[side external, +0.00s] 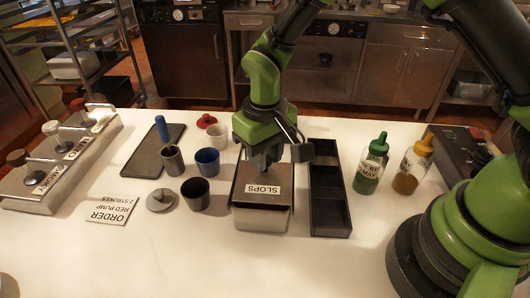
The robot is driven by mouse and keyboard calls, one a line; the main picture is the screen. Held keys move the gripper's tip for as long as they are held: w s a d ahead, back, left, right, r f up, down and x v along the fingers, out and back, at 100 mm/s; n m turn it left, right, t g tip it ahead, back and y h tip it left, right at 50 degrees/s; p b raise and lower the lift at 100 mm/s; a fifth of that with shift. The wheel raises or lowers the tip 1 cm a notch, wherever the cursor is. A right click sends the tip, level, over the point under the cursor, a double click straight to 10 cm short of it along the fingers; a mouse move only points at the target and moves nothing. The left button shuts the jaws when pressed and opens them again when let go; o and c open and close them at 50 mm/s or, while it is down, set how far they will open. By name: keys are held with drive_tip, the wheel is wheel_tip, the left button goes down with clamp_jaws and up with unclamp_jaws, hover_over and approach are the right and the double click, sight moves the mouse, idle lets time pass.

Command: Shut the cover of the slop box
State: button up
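The slop box (261,220) is a pale bin standing on the white counter in the middle of the side external view. Its brownish cover (245,191) carries a white "SLOPS" label and lies across the top of the box, roughly flat. I cannot tell whether it is fully seated. My gripper (262,168) points down over the back part of the cover, close above it or touching it. The fingertips are dark and small here, so their opening is unclear. My gripper and wrist hide the back edge of the cover.
A dark divided tray (329,202) stands close on the right, with green (371,166) and amber (411,167) bottles beyond. Grey (172,160), blue (207,161) and black (195,193) cups stand left. A pump rack (62,160) is far left. The front counter is clear.

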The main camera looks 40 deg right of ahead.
sight(264, 177)
clamp_jaws()
drive_tip(key=shift+s+a, duration=0.65)
drive_tip(key=o, duration=0.5)
unclamp_jaws()
drive_tip(key=shift+o, duration=0.3)
wheel_tip(264, 177, up, 10)
drive_tip(key=shift+r, duration=0.1)
drive_tip(key=s+d+r+m+t+y, duration=0.25)
drive_tip(key=s+d+r, duration=0.35)
drive_tip(key=r, duration=0.4)
drive_tip(key=s+d+r+m+t, duration=0.1)
drive_tip(key=s+d+t, duration=0.3)
drive_tip(key=s, duration=0.6)
drive_tip(key=shift+r+t, duration=0.35)
drive_tip(key=shift+r, duration=0.15)
